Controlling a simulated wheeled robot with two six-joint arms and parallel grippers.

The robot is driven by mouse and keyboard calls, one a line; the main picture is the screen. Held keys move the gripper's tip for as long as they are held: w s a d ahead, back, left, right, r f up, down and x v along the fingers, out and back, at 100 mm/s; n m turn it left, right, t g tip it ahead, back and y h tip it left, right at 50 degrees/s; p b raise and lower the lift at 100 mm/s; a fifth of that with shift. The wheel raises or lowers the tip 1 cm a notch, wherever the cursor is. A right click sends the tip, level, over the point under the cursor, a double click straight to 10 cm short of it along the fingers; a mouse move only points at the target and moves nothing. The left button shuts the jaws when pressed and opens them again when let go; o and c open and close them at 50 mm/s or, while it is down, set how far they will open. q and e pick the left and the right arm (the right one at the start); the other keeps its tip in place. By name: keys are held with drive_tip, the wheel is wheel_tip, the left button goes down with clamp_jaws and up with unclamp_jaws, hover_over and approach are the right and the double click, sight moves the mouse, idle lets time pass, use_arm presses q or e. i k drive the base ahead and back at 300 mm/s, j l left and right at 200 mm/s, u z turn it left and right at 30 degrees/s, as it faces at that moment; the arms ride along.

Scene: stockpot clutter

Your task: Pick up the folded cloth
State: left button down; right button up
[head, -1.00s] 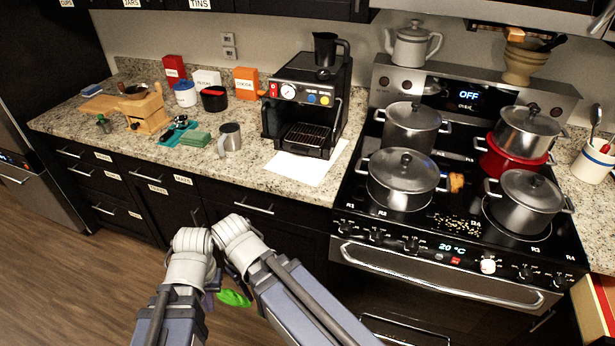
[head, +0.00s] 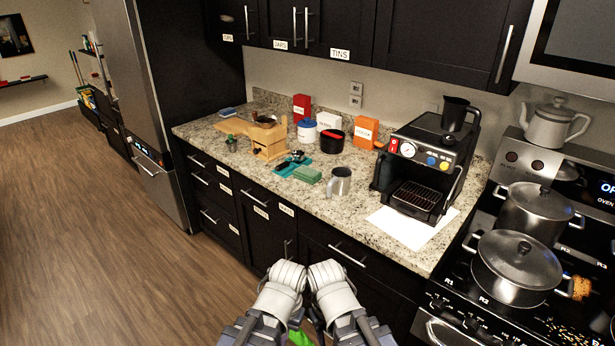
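A small green folded cloth (head: 307,175) lies flat on the granite counter (head: 330,211), near its front edge. It sits beside a teal mat (head: 284,169) that holds dark metal tools, and to the left of a steel mug (head: 339,182). My two arms come in at the bottom centre, in front of the drawers and well short of the cloth. The fingers of both grippers are hidden, so neither gripper can be seen. A bright green patch (head: 300,339) shows low between my arms; I cannot tell what it is.
A wooden stand (head: 267,142) is left of the mat. A white jar (head: 307,131), a black-and-red pot (head: 332,142) and several boxes stand behind. The espresso machine (head: 423,165) and white paper (head: 410,229) are right. The floor (head: 110,240) at left is clear.

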sight(305, 174)
drive_tip(key=i+j+z, duration=0.1)
drive_tip(key=i+j, duration=0.2)
drive_tip(key=i+j+z, duration=0.1)
drive_tip(key=i+j, duration=0.2)
drive_tip(key=j, duration=0.25)
drive_tip(key=i+j+z, duration=0.1)
drive_tip(key=i+j, duration=0.15)
drive_tip(key=j, duration=0.2)
